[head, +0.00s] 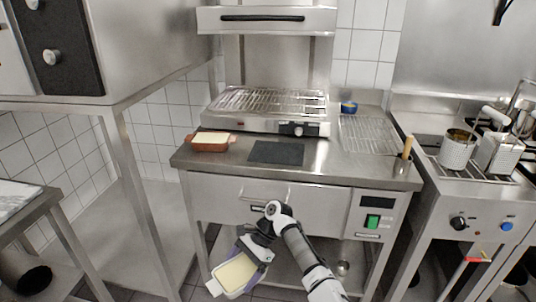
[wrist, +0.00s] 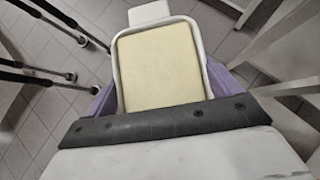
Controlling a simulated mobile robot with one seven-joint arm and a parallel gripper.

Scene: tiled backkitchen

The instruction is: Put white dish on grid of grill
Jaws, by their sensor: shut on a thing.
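The white dish (head: 236,274) is a rectangular dish with a pale yellow filling and a tab handle. My gripper (head: 250,256) is shut on it and holds it in the air in front of the counter, below the counter top. In the wrist view the dish (wrist: 158,66) lies between my purple fingers (wrist: 160,88), handle pointing away. The grill (head: 265,108) stands at the back of the counter, and its wire grid (head: 268,100) is bare. The dish is well apart from the grid, lower and nearer to me.
A dark mat (head: 277,152) lies before the grill. An upper hood (head: 266,20) overhangs the grill.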

